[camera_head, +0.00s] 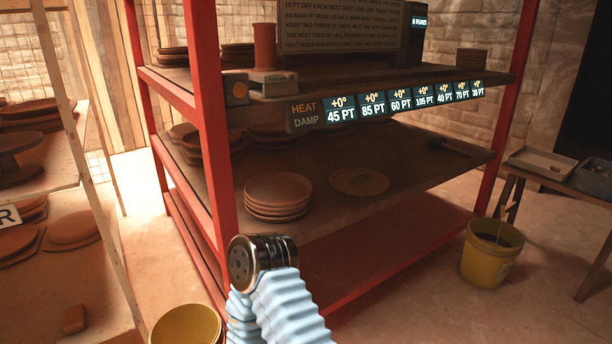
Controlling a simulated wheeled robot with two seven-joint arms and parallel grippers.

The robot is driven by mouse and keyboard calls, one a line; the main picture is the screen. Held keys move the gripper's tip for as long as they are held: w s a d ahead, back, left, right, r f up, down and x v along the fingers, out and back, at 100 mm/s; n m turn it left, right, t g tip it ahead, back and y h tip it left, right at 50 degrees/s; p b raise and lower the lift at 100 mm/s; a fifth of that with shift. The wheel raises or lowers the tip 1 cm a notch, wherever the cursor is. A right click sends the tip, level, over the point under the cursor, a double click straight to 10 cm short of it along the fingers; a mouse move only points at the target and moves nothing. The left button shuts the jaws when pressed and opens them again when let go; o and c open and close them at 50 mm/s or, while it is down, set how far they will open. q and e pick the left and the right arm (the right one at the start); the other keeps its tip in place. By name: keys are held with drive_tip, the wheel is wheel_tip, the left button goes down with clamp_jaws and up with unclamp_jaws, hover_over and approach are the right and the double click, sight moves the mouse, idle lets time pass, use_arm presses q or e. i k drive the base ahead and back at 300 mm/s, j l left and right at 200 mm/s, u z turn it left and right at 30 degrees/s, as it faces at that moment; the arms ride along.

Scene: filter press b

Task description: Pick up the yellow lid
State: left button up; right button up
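I cannot make out a clear yellow lid. A round yellow thing with a rim (185,326) is cut off by the bottom edge at the lower left; it looks like an open bucket. A yellow bucket (490,253) stands on the floor at the right, with something dark inside. A flat tan disc (359,181) lies on the middle shelf, beside a stack of round plates (278,196). A pale blue ribbed sleeve with a dark metal end rises from the bottom centre; I see no fingers on it. Neither gripper is in view.
A red-framed shelf rack (212,165) fills the middle, with displays (400,101) along its upper shelf. A side table (562,183) with a tray (542,163) stands at the right. Plates fill a left rack (63,185). The floor at the lower right is clear.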

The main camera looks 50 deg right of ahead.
sight(358, 182)
drive_tip(key=k+l+u, duration=0.2)
drive_tip(key=l, duration=0.25)
drive_tip(key=l+u, duration=0.2)
drive_tip(key=l, duration=0.25)
drive_tip(key=k+l+u, duration=0.2)
drive_tip(key=l, duration=0.2)
drive_tip(key=k+l+u, duration=0.1)
drive_tip(key=l+u, duration=0.15)
drive_tip(key=l, duration=0.15)
drive_tip(key=k+l+u, duration=0.2)
drive_tip(key=l, duration=0.2)
drive_tip(key=k+l+u, duration=0.2)
drive_tip(key=l, duration=0.1)
